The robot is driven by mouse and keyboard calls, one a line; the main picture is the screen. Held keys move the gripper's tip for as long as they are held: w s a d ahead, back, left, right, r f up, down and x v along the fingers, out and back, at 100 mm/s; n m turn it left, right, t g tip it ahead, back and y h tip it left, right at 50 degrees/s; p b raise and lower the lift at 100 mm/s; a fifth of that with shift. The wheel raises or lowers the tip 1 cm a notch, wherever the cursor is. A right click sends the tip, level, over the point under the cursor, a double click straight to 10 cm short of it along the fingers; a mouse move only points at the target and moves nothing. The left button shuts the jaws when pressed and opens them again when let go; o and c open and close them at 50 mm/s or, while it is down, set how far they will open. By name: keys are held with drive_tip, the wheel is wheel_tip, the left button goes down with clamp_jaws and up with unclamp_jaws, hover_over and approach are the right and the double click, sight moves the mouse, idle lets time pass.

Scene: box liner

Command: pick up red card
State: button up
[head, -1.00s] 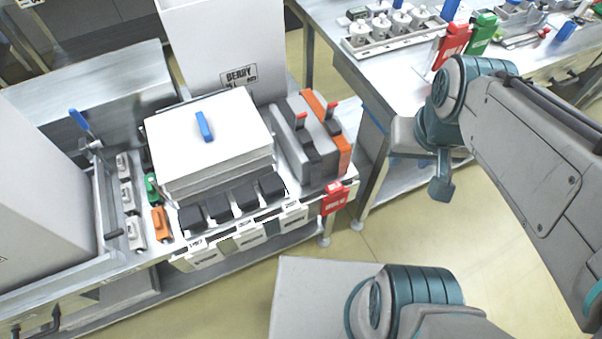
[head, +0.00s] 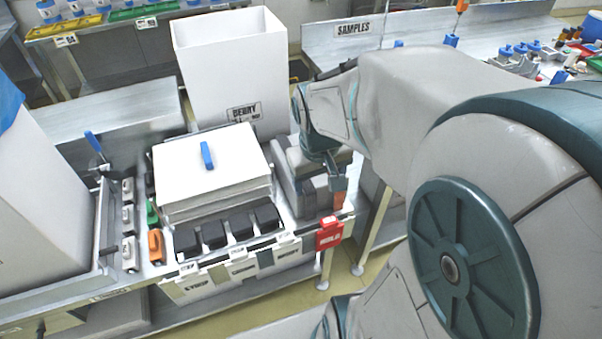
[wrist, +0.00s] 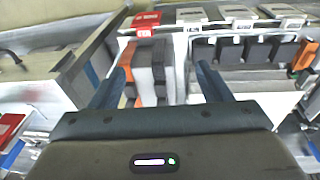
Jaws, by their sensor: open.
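A red card (head: 329,234) with pale lettering hangs at the front right corner of the left bench. In the wrist view this red card (wrist: 147,20) is near the top, beyond my fingers. My gripper (head: 335,180) is above that bench corner, behind and above the card in the head view, and apart from it. In the wrist view my gripper (wrist: 162,80) has its two fingers spread with nothing held between them. A second red card (wrist: 12,125) shows at the left edge of the wrist view.
A stack of white sheets (head: 185,165) with a blue handle stands behind several black blocks. Grey and orange blocks (wrist: 140,85) lie below my fingers. A tall white bin (head: 220,70) stands behind. Another bench is at the right, partly hidden by my arm.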

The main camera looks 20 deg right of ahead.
drive_tip(key=g+y+b, duration=0.1)
drive_tip(key=g+b, duration=0.1)
drive_tip(key=b, duration=0.1)
approach(331, 222)
drive_tip(key=f+b, duration=0.1)
drive_tip(key=f, duration=0.3)
drive_tip(key=f+b, duration=0.1)
drive_tip(key=f, duration=0.3)
drive_tip(key=shift+s+a+f, duration=0.1)
drive_tip(key=shift+s+f, duration=0.1)
drive_tip(key=shift+f, duration=0.05)
drive_tip(key=c, duration=1.3)
